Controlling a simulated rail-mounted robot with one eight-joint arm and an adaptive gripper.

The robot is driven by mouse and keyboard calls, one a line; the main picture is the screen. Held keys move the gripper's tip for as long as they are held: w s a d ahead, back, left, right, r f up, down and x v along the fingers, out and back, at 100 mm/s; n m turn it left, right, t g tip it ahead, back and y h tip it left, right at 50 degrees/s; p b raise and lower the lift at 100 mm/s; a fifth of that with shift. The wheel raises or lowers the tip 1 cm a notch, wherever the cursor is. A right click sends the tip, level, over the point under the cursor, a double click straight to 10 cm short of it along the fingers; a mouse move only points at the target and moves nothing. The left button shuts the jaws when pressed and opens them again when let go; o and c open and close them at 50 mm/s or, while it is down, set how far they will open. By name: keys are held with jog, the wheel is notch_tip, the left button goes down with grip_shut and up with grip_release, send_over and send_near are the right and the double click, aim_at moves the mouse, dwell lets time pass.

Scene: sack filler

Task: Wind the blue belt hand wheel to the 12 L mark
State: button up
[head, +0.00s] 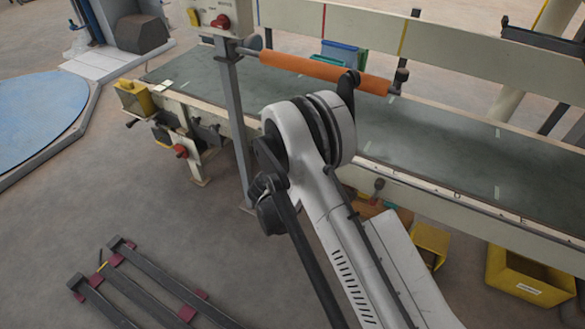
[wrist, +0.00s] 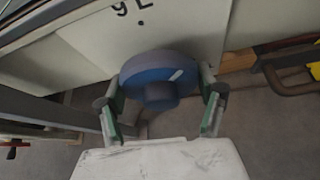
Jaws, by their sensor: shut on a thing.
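The blue belt hand wheel (wrist: 143,92) sits against a pale panel (wrist: 85,45) in the wrist view. It has a round hub in front and a short white line on its face, which slants up to the right. My gripper (wrist: 161,82) is shut on the wheel, one finger on its left side and one on its right. A "9 L" mark (wrist: 132,8) with a dot below it is on the panel above the wheel. No 12 L mark shows. In the head view my arm hides the wheel and gripper.
A long conveyor (head: 450,150) runs behind my arm, with an orange roller (head: 320,71) above it. A grey post (head: 236,120) stands left of my arm. Yellow bins (head: 515,285) lie under the conveyor at the right. A dark rack (head: 150,290) lies on the floor.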

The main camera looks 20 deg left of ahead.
dwell(0.3)
jog(key=shift+m+t+y, duration=0.3)
jog(key=shift+m+y, duration=0.7)
jog(key=shift+m, duration=0.1)
jog(key=o, duration=1.7)
